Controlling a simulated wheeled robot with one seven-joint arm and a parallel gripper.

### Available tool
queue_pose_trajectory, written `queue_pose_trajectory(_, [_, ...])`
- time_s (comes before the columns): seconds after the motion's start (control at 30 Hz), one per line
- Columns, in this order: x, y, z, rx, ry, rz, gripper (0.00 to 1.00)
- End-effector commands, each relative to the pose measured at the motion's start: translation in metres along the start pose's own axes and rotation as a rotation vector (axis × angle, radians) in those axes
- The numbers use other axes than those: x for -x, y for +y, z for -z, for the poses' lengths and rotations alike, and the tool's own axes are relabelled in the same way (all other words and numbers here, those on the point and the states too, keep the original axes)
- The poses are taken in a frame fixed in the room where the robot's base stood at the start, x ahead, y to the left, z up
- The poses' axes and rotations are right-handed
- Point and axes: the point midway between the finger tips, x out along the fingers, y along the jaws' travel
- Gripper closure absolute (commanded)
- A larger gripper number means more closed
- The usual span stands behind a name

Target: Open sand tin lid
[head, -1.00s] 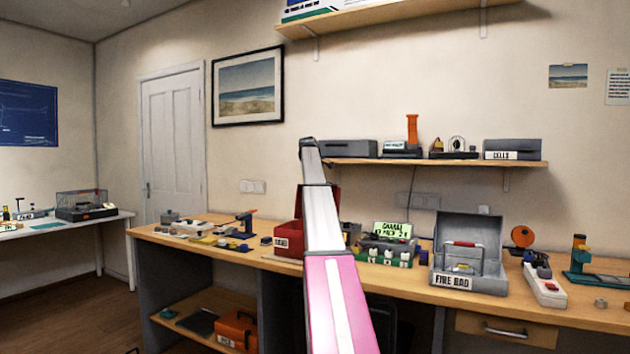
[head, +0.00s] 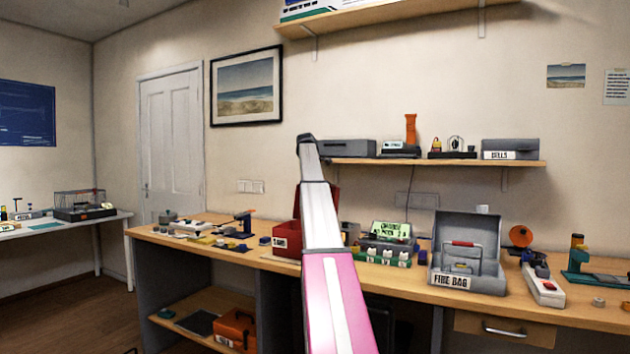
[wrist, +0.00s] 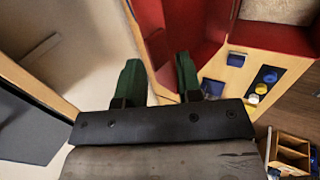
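The sand tin (head: 286,236) is a red box with a white label on the workbench, partly behind my arm in the head view. Its red lid (head: 335,198) stands raised at the back of the box, also partly hidden by my arm. In the wrist view the tin's red inside and pale sand (wrist: 276,10) show at upper right, and the red lid (wrist: 205,18) is just beyond the fingers. My gripper (wrist: 158,78) has its two green fingers apart, close to the lid's edge; I cannot tell whether they touch it. The head view hides the fingers.
A grey fire bag box (head: 468,262) stands open to the right on the workbench (head: 400,282). A charger with a lit screen (head: 391,230) sits between it and the tin. Small parts lie left of the tin. A shelf (head: 430,162) hangs above.

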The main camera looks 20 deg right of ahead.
Motion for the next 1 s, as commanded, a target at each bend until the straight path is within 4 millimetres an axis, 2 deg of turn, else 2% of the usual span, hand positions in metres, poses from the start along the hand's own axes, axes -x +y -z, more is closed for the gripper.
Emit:
queue_pose_trajectory(0.33, [0.064, 0.000, 0.000, 0.000, 0.000, 0.000, 0.67])
queue_pose_trajectory(0.5, [0.084, 0.000, 0.000, 0.000, 0.000, 0.001, 0.67])
queue_pose_trajectory(1.0, [0.088, -0.001, 0.000, 0.000, -0.001, 0.001, 0.67])
